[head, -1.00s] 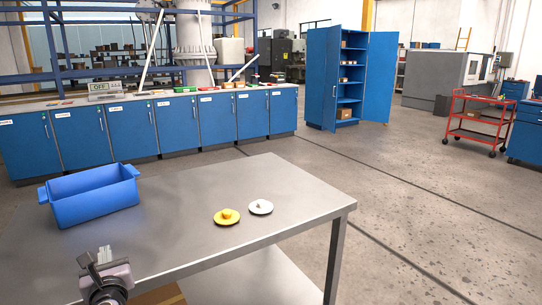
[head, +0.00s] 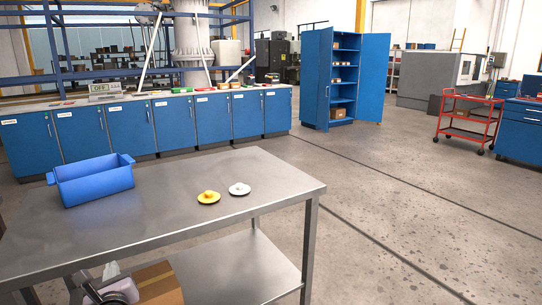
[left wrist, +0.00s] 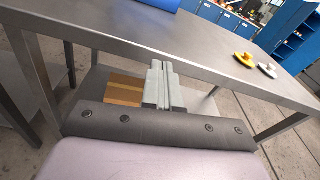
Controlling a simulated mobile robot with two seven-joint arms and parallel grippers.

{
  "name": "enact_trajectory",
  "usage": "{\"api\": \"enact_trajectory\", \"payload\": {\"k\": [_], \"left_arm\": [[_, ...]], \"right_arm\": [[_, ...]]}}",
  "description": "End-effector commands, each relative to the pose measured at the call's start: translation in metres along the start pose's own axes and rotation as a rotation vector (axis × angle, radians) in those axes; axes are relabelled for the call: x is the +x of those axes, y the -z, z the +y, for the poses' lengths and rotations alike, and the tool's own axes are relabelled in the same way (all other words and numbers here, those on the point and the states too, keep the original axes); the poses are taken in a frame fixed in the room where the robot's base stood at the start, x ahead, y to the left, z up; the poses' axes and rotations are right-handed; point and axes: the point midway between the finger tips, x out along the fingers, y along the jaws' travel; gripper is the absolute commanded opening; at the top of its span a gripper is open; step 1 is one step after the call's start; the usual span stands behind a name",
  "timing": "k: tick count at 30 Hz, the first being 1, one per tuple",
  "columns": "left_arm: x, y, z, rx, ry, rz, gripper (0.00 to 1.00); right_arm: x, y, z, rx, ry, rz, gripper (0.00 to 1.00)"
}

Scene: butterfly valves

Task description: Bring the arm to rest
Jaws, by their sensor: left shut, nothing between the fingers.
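My left gripper (head: 111,270) is at the lower left of the head view, below the table's front edge in the picture. In the left wrist view its fingers (left wrist: 160,68) are shut together with nothing between them. The metal table (head: 150,225) carries a yellow disc-shaped valve part (head: 208,197) and a white one (head: 240,189). They lie side by side, apart from the gripper, and also show at the upper right of the left wrist view. My right gripper is not in view.
A blue bin (head: 92,182) stands on the table's left part. A cardboard box (head: 160,285) sits on the lower shelf. Blue cabinets (head: 180,124) line the back, with an open blue locker (head: 344,80) and a red cart (head: 468,120) beyond. The floor right of the table is clear.

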Motion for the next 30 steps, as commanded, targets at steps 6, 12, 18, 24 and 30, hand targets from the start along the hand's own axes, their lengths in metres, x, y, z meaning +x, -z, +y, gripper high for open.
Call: {"api": "enact_trajectory", "payload": {"k": [6, 12, 18, 24, 30], "left_arm": [[-0.064, 0.093, 0.004, -0.540, 0.037, 0.297, 0.00], [-0.146, 0.159, 0.010, -1.151, -0.078, 0.579, 0.00], [-0.230, 0.193, 0.020, -1.781, -0.346, 0.783, 0.00], [-0.289, 0.200, 0.032, -2.269, -0.639, 0.848, 0.00], [-0.310, 0.198, 0.037, -2.472, -0.779, 0.843, 0.00]], "right_arm": [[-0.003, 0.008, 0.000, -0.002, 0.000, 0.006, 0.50], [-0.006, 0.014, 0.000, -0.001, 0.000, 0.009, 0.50], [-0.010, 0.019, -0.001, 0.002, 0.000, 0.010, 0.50], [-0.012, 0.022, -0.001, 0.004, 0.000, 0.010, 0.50], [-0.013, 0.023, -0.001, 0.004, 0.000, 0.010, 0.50]]}}
